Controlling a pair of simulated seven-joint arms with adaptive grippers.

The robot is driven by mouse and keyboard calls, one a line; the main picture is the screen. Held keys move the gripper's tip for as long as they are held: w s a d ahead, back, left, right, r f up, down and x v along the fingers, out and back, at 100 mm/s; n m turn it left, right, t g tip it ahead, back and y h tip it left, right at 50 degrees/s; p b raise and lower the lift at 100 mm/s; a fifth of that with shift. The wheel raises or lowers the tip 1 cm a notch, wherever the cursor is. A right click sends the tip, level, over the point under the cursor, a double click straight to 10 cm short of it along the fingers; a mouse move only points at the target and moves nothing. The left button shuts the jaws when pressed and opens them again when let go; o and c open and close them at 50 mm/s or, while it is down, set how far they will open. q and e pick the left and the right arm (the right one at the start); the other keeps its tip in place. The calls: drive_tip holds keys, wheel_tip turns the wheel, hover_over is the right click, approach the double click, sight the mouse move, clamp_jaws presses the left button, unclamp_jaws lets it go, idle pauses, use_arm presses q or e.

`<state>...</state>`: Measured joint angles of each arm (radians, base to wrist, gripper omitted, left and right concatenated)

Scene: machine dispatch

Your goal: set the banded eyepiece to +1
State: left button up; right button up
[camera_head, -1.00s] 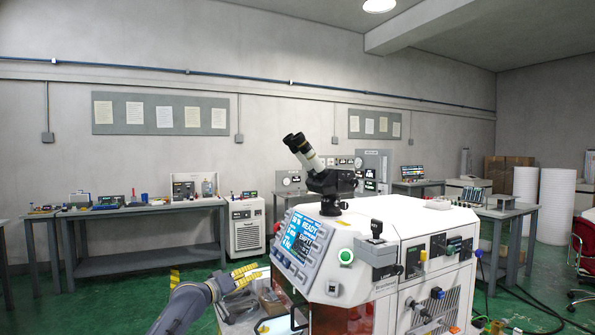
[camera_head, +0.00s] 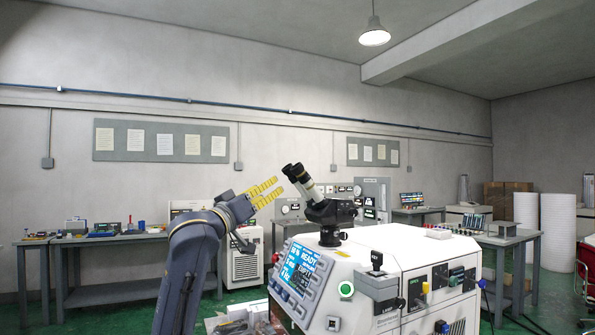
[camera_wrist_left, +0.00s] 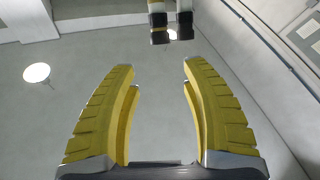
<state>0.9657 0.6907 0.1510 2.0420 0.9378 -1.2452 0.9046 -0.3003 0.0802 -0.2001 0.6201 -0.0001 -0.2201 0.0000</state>
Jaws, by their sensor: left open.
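The microscope head (camera_head: 331,212) stands on top of the white machine, with its two dark-ended eyepieces (camera_head: 297,174) tilted up to the left. Pale sections show on the tubes below the dark ends. My left gripper (camera_head: 279,187) is open and empty, its yellow fingers pointing right, just left of the eyepieces and apart from them. In the left wrist view, the eyepieces (camera_wrist_left: 158,36) hang in from the top edge, beyond the fingertips and above the gap between the fingers. Any dioptre marks are too small to read. My right gripper is out of view.
Benches with equipment stand along the back wall. The air above the machine, around the eyepieces, is free.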

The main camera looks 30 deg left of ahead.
sight(298, 169)
use_arm(q)
drive_tip(key=x, duration=1.6)
drive_tip(key=shift+w+r, duration=0.1)
drive_tip(key=shift+w, duration=0.2)
drive_tip(key=c, duration=1)
drive_tip(key=shift+m+h, duration=0.7)
drive_tip(key=shift+h, duration=0.1)
drive_tip(key=shift+m+h, duration=1.7)
drive_tip(key=shift+h, duration=0.5)
drive_tip(key=shift+m+g+h, duration=0.7)
drive_tip(key=shift+m+h, duration=1)
drive_tip(key=shift+h, duration=0.2)
drive_tip(key=o, duration=1)
drive_tip(key=v, duration=1.2)
